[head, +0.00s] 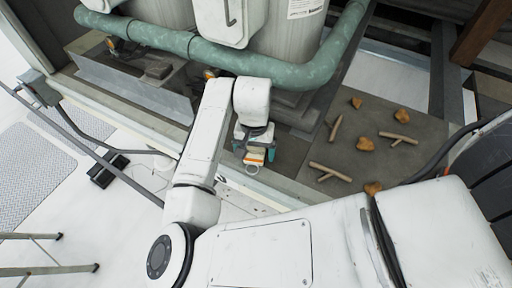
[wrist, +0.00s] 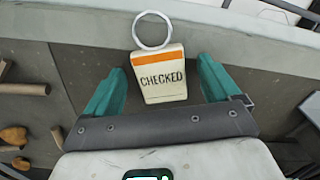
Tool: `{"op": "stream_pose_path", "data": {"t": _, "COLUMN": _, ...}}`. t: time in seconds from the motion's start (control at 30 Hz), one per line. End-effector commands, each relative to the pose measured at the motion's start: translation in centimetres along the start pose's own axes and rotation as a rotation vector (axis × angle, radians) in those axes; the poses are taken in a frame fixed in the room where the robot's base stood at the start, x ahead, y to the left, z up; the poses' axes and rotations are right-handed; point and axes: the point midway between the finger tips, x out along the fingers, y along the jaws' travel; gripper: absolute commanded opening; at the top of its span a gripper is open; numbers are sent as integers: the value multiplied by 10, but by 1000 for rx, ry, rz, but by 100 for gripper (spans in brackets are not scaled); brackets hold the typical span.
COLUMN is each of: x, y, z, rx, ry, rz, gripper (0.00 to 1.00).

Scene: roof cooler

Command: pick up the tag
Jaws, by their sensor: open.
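The tag (wrist: 162,75) is a cream card with an orange band, the word CHECKED and a white ring (wrist: 152,30) at its top. In the wrist view it lies between and a little beyond the two teal fingers of my gripper (wrist: 161,83), which stand apart on either side of it. In the head view the tag (head: 254,158) shows small at the end of my arm, beside my gripper (head: 254,150). I see no finger touching the tag. Whether it lies flat on the dark surface cannot be told for sure.
A green pipe (head: 230,59) and grey tanks (head: 290,35) stand behind my gripper. Sticks (head: 330,171) and brown lumps (head: 366,144) lie on the dark panel to the right. A pale ledge (wrist: 220,20) runs along beyond the tag's ring.

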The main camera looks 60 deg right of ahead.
Motion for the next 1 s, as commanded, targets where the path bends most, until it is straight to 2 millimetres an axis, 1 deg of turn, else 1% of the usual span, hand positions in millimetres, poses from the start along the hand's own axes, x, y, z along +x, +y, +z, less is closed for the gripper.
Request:
{"op": "stream_pose_path", "data": {"t": 0.1, "x": 4, "y": 0, "z": 0, "rx": 0, "ry": -1, "rz": 0, "gripper": 89}}
{"op": "stream_pose_path", "data": {"t": 0.27, "x": 4, "y": 0, "z": 0, "rx": 0, "ry": -1, "rz": 0, "gripper": 89}}
{"op": "stream_pose_path", "data": {"t": 0.8, "x": 3, "y": 0, "z": 0, "rx": 0, "ry": 0, "rz": 0, "gripper": 38}}
{"op": "stream_pose_path", "data": {"t": 0.9, "x": 3, "y": 0, "z": 0, "rx": 0, "ry": 0, "rz": 0, "gripper": 29}}
{"op": "stream_pose_path", "data": {"t": 0.93, "x": 3, "y": 0, "z": 0, "rx": 0, "ry": 0, "rz": 0, "gripper": 29}}
{"op": "stream_pose_path", "data": {"t": 0.97, "x": 3, "y": 0, "z": 0, "rx": 0, "ry": 0, "rz": 0, "gripper": 24}}
{"op": "stream_pose_path", "data": {"t": 1.0, "x": 3, "y": 0, "z": 0, "rx": 0, "ry": 0, "rz": 0, "gripper": 24}}
